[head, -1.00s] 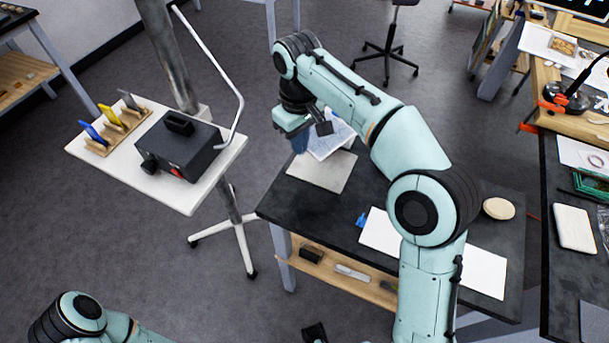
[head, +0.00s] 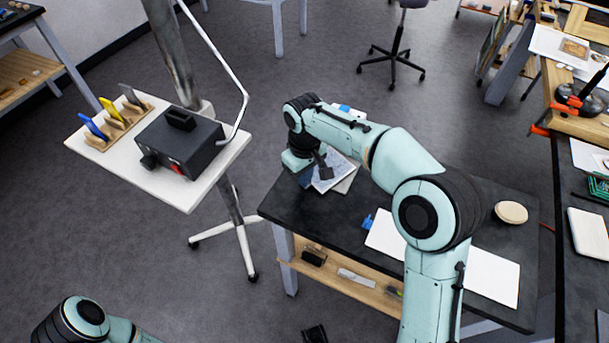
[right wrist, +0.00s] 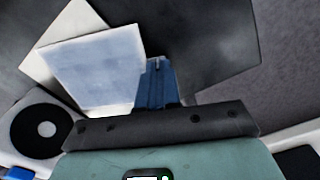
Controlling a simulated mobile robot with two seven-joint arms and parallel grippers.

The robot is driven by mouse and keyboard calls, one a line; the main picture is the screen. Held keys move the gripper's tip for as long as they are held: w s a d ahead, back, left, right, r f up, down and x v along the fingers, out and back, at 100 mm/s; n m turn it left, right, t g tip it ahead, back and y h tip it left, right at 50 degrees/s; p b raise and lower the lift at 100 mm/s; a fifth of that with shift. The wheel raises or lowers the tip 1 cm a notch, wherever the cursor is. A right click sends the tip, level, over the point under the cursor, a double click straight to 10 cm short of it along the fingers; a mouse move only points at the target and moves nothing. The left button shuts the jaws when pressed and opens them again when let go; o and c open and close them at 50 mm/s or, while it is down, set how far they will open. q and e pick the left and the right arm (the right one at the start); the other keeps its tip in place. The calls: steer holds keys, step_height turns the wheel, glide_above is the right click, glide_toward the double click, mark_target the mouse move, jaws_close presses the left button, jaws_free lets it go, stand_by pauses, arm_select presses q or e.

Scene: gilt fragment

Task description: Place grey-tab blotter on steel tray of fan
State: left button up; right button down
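My right gripper (head: 308,180) is low over the left part of the dark table. In the right wrist view its dark blue fingers (right wrist: 156,84) look shut, at the edge of a pale blue-grey sheet (right wrist: 95,65). The sheet, seemingly the blotter, also shows in the head view (head: 338,172); no grey tab is visible on it. It overlaps a paler flat plate (head: 347,184) beneath; contact cannot be told. A dark box (head: 180,145), possibly the fan, stands on a pale tray (head: 165,188) on a wheeled stand. My left gripper is out of view.
A wooden rack (head: 103,141) on the tray's left holds blue, yellow and grey pieces. A bent white tube (head: 225,70) rises beside the box. A gap separates stand and table.

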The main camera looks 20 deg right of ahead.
steer(key=c, duration=1.7)
jaws_free()
steer(key=shift+f, duration=0.15)
steer(key=o, duration=0.3)
steer(key=shift+o, duration=0.2)
step_height(320, 180, up, 12)
steer(key=p, duration=0.2)
steer(key=shift+r+p, duration=0.2)
steer(key=shift+p, duration=0.15)
